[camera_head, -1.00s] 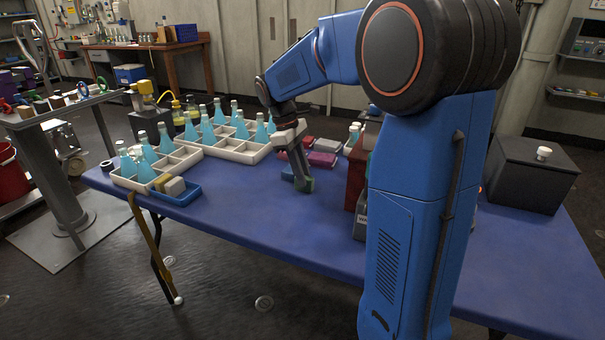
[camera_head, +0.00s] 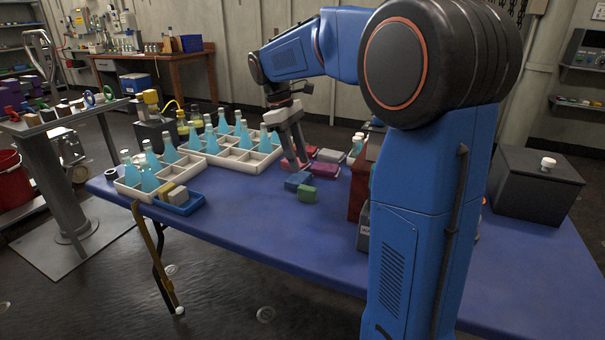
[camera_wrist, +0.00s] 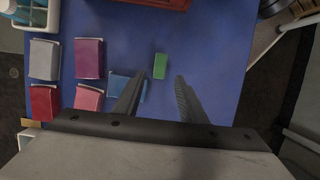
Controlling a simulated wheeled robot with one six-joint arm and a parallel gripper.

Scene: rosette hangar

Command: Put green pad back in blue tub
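The green pad (camera_head: 307,194) lies on the blue table, just in front of a blue block (camera_head: 292,184). In the wrist view the green pad (camera_wrist: 160,66) lies flat just beyond the fingertips, roughly between their lines. My gripper (camera_head: 295,164) is above the table behind the pad, pointing down. In the wrist view my gripper (camera_wrist: 160,76) has its two fingers apart with nothing between them. The blue tub (camera_head: 187,210) is a shallow tray at the table's front left. It holds a yellow and a pale pad; its inside is partly hidden.
White divided crates (camera_head: 235,164) with several cyan bottles stand behind the tub. Pink, purple, red and grey blocks (camera_wrist: 89,58) lie near my gripper. A red box (camera_head: 362,190) stands right of the pad. The table between tub and pad is clear.

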